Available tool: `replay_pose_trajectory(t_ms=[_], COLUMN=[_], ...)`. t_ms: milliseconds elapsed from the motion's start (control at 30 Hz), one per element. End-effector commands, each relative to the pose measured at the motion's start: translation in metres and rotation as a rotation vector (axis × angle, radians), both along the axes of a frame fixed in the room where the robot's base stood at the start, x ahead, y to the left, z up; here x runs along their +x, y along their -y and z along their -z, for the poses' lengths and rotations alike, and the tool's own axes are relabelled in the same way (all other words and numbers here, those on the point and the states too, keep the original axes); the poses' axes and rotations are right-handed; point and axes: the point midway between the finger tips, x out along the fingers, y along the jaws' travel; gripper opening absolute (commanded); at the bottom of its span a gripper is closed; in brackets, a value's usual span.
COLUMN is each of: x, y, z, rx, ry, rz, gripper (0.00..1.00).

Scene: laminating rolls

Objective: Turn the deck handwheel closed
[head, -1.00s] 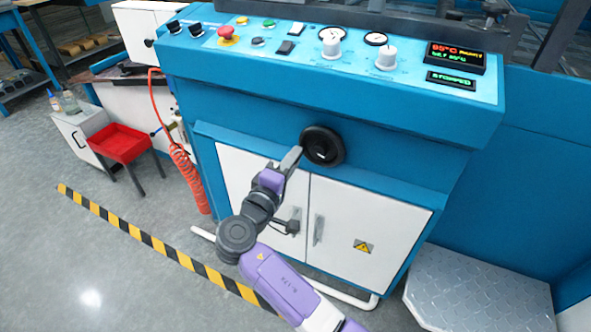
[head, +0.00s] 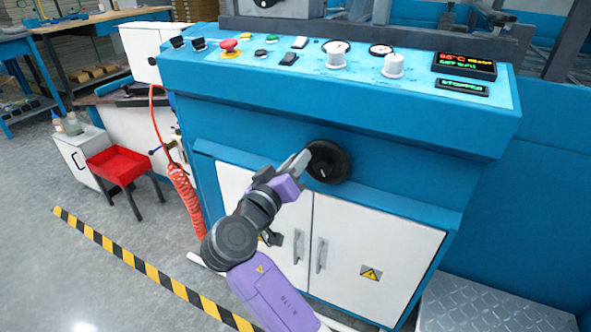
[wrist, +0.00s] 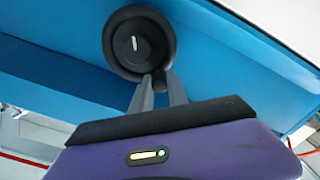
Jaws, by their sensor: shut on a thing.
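The deck handwheel (head: 329,162) is a round black wheel on the blue front of the machine, below the control panel. In the wrist view the handwheel (wrist: 138,42) shows a pale mark on its hub, standing nearly upright. My gripper (head: 305,158) reaches it from the lower left in the head view. The exact contact is partly hidden by the fingers.
The control panel (head: 340,65) above has knobs, a red button and a display reading STOPPED. White cabinet doors (head: 345,245) with handles lie below the wheel. A red tray stand (head: 118,165) and a coiled red hose (head: 185,200) are at the left. A striped floor line (head: 140,262) runs in front.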

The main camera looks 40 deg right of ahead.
Motion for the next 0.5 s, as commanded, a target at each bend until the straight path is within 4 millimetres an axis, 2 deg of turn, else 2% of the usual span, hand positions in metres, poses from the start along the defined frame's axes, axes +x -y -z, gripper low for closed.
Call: replay_pose_trajectory(t_ms=[500], x=[-0.0026], y=[0.0001], z=[-0.0037], rx=[0.023], ry=[0.066], rz=[0.002], gripper=[0.00])
